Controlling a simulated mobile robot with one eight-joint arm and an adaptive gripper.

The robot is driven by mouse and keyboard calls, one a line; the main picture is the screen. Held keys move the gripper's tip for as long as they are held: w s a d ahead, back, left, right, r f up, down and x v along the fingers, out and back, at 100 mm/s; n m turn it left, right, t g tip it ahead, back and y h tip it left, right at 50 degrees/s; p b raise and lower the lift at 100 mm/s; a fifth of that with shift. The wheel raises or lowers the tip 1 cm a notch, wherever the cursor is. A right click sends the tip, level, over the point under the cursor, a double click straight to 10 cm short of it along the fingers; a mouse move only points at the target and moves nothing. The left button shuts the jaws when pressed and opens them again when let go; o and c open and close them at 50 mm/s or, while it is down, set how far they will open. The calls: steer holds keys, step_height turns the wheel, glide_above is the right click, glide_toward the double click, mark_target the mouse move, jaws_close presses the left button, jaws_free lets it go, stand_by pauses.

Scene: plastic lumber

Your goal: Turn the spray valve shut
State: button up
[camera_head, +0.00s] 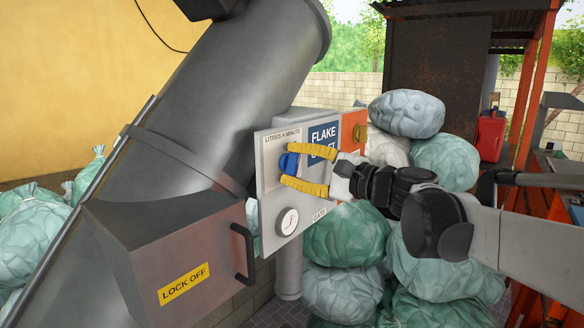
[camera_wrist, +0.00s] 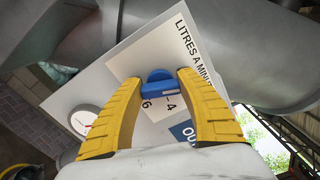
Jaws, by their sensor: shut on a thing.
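The spray valve is a blue knob (camera_head: 289,163) on a pale panel (camera_head: 268,187) headed "LITRES A MINUTE". My gripper (camera_head: 303,165) has yellow ribbed fingers, one above and one below the knob, closed on it. In the wrist view the blue knob (camera_wrist: 163,88) sits between the two fingertips of my gripper (camera_wrist: 160,85). Numbers, among them 4 and 6, show on the panel (camera_wrist: 140,50) beside the knob. The fingers hide part of the dial and part of the blue "FLAKE" sign (camera_head: 322,135).
A round gauge (camera_head: 288,222) sits low on the panel. An orange plate with a brass fitting (camera_head: 360,132) is at its right. A box marked "LOCK OFF" (camera_head: 183,284) with a black handle (camera_head: 243,254) juts out at left. Stuffed sacks (camera_head: 345,235) crowd behind my arm.

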steer(key=shift+n+b, duration=0.35)
steer(key=shift+n, duration=1.55)
steer(key=o, duration=1.2)
steer(key=v, duration=1.2)
